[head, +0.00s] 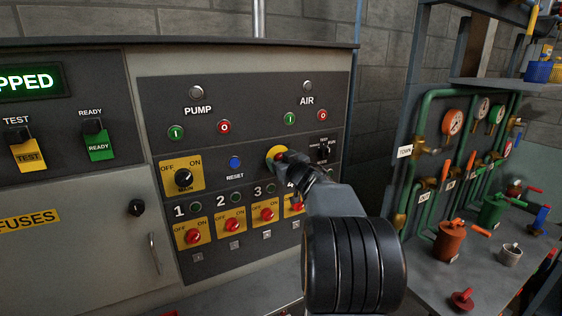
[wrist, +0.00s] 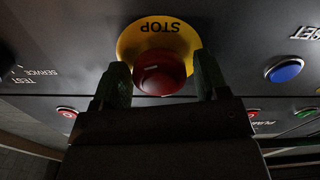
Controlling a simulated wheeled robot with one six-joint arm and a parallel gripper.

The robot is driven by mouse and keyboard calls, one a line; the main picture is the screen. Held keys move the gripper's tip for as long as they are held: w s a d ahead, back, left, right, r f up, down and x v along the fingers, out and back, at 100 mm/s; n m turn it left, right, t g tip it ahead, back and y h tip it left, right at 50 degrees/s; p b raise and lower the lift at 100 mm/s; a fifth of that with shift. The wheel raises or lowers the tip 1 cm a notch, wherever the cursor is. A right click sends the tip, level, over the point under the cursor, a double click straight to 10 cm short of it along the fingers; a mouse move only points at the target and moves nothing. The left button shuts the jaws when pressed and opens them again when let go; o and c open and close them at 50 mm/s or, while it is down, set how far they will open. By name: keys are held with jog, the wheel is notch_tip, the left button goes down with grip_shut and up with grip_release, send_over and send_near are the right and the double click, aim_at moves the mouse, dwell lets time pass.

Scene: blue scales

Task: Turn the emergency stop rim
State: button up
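The red emergency stop button (wrist: 160,74) sits on a round yellow plate marked STOP (wrist: 158,32), upside down in the wrist view. In the head view the yellow plate (head: 273,151) shows at the right of the panel, and my gripper covers most of the button. My gripper (wrist: 161,82) is open, with one green fingertip on each side of the red button and a visible gap on both sides. In the head view my gripper (head: 283,158) reaches right up to the stop. I cannot tell how deep the fingers are around the rim.
A blue RESET button (head: 235,162) is left of the stop, and a black selector switch (head: 323,151) is close on its right. Red rotary switches on yellow plates (head: 231,224) sit below. A bench with pipes and gauges (head: 453,122) stands at the right.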

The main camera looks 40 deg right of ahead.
jog(key=c, duration=0.8)
jog(key=shift+o, duration=0.2)
jog(key=shift+r+p, duration=0.1)
jog(key=shift+p, duration=0.3)
jog(key=shift+m+p, duration=0.4)
jog(key=m+p, duration=0.2)
jog(key=p, duration=0.1)
jog(key=shift+r, duration=0.15)
jog(key=m+p, duration=0.4)
jog(key=shift+d+f, duration=0.1)
jog(key=shift+f, duration=0.1)
jog(key=shift+m, duration=0.4)
